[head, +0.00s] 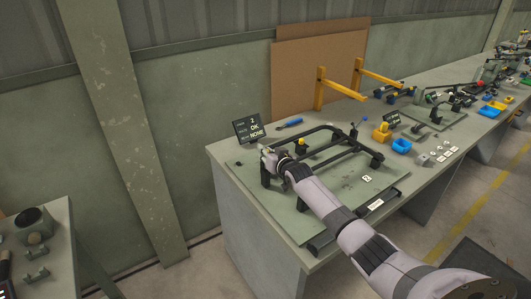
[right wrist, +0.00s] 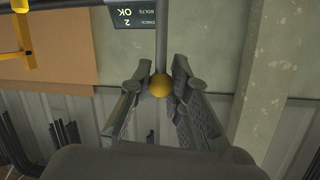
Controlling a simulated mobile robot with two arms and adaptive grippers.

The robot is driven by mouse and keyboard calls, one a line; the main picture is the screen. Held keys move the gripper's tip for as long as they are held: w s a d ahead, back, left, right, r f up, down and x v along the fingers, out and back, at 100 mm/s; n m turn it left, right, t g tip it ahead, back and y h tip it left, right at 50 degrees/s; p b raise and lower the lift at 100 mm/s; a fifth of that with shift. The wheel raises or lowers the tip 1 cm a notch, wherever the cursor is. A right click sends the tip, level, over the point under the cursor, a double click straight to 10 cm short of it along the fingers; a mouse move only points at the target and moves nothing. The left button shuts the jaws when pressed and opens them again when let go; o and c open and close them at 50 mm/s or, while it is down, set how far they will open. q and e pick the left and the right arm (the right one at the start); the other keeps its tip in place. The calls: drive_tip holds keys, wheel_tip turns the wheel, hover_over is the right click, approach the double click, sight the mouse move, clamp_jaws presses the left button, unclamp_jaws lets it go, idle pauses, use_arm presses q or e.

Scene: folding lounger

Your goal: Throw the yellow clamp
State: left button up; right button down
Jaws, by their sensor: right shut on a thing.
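My right gripper (head: 268,158) is at the left end of the black tube frame (head: 325,134) on the bench. The right wrist view shows the yellow ball knob of the yellow clamp (right wrist: 160,86) on a grey rod between my two fingers (right wrist: 161,83). The gripper is shut on this knob. In the head view my gripper and wrist hide the knob. A second clamp with a blue knob (head: 365,119) stands upright at the frame's far right side. My left gripper is not in view.
A blue-handled tool (head: 289,124) lies behind the frame. Yellow posts (head: 319,89) rise at the back.

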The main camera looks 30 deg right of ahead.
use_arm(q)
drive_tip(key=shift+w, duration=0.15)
use_arm(e)
drive_tip(key=shift+r, duration=0.15)
drive_tip(key=c, duration=1.5)
unclamp_jaws()
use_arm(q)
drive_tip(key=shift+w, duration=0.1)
use_arm(e)
drive_tip(key=shift+o, duration=0.2)
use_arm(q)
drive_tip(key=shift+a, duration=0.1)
use_arm(e)
drive_tip(key=shift+s+a, duration=0.1)
drive_tip(key=shift+s, duration=0.45)
drive_tip(key=v, duration=1.1)
drive_tip(key=shift+w, duration=0.1)
